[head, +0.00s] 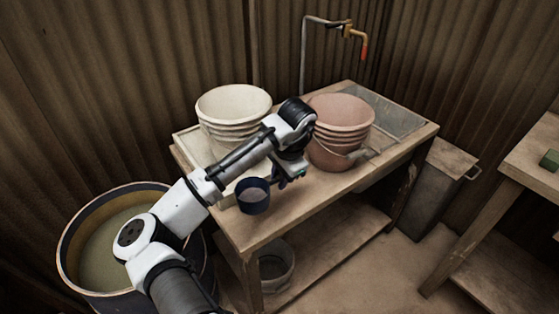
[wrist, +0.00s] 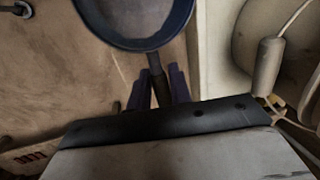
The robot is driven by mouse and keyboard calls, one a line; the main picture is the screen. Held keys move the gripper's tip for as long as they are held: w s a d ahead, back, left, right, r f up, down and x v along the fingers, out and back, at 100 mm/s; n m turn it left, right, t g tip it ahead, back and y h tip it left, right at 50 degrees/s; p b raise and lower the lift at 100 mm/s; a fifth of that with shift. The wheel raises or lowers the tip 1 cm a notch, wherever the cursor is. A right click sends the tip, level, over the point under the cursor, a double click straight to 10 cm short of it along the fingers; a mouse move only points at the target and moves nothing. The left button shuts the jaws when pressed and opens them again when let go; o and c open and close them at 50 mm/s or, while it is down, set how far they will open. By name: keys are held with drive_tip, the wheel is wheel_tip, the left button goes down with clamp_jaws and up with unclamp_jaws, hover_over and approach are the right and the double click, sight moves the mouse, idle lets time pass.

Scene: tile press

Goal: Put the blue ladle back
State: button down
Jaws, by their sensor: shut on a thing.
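The blue ladle (head: 253,198) has a dark blue round cup with a greyish inside and a short dark handle. My gripper (head: 284,178) is shut on its handle, above the front left part of the wooden table (head: 305,207). In the wrist view the ladle's cup (wrist: 135,22) shows at the top, with its handle running down between the fingers of my gripper (wrist: 160,88). The cup looks roughly level in the head view. I cannot tell whether its underside touches the table.
White stacked buckets (head: 233,104) stand in a pale tray (head: 190,139) at the table's left. Pink stacked buckets (head: 341,115) stand to the right. A large drum (head: 70,222) is at left. A tap (head: 352,33) hangs behind. The table's front strip is clear.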

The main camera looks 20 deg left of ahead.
drive_tip(key=shift+s+d+p+x, duration=0.1)
drive_tip(key=shift+d+x, duration=0.1)
drive_tip(key=shift+x, duration=0.8)
drive_tip(key=shift+s+d+p+x, duration=0.1)
drive_tip(key=shift+d+x, duration=0.1)
drive_tip(key=shift+x, duration=0.8)
drive_tip(key=shift+s+d+p+x, duration=0.1)
drive_tip(key=shift+d+x, duration=0.15)
drive_tip(key=shift+x, duration=0.75)
drive_tip(key=shift+f, duration=0.3)
drive_tip(key=c, duration=1.3)
unclamp_jaws()
drive_tip(key=v, duration=1.2)
drive_tip(key=shift+r+b, duration=0.15)
drive_tip(key=shift+b, duration=0.25)
